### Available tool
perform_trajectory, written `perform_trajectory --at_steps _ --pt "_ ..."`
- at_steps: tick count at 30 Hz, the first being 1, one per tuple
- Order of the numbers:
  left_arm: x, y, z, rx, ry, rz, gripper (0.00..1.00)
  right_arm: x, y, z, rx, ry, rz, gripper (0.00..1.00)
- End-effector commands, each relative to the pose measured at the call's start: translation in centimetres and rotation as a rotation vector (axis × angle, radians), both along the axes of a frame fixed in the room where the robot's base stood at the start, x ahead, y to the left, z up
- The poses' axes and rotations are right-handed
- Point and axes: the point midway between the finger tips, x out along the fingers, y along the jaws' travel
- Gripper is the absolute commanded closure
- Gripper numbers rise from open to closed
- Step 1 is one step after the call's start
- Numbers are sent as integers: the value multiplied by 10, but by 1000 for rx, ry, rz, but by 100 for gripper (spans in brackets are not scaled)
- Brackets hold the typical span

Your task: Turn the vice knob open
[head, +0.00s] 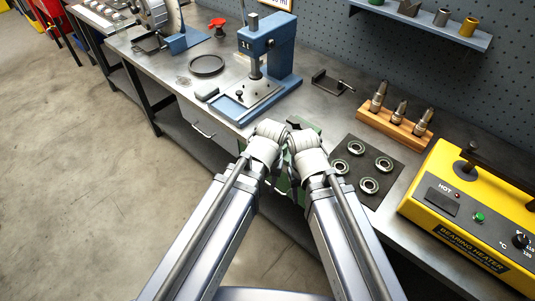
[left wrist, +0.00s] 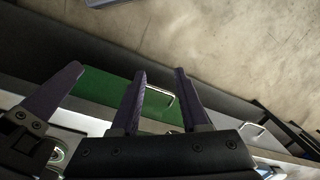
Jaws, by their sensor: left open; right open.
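A green part (head: 301,136), likely the vice, shows at the bench's front edge in the head view, mostly hidden behind my two wrists. I cannot make out its knob. In the head view both my arms reach to this spot, their wrists close side by side and hiding the fingers. In the left wrist view my left gripper (left wrist: 160,72) is open, its two dark fingers apart with nothing visible between the tips. One finger of my right gripper (left wrist: 55,90) shows to its left. A green surface (left wrist: 105,88) lies beyond the fingers; contact cannot be told.
Right of the wrists, a dark mat (head: 352,183) holds several bearings. A wooden block (head: 395,128) with metal tools and a yellow bearing heater (head: 475,205) stand further right. A blue press (head: 265,65) stands behind. The floor (head: 80,170) in front left is clear.

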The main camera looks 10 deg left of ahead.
Motion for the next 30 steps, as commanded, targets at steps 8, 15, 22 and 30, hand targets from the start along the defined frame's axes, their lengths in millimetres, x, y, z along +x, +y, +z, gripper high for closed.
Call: perform_trajectory --at_steps 8,15,22,30 --pt "79 -2 79 -45 -52 663 55 0 0 79 0 0 1 50" --pt "109 1 102 -66 -64 992 55 0 0 103 0 0 1 50" --pt "111 2 101 -69 -66 1041 55 0 0 102 0 0 1 50" --pt "111 2 86 -69 -65 1038 55 0 0 87 0 0 1 50"
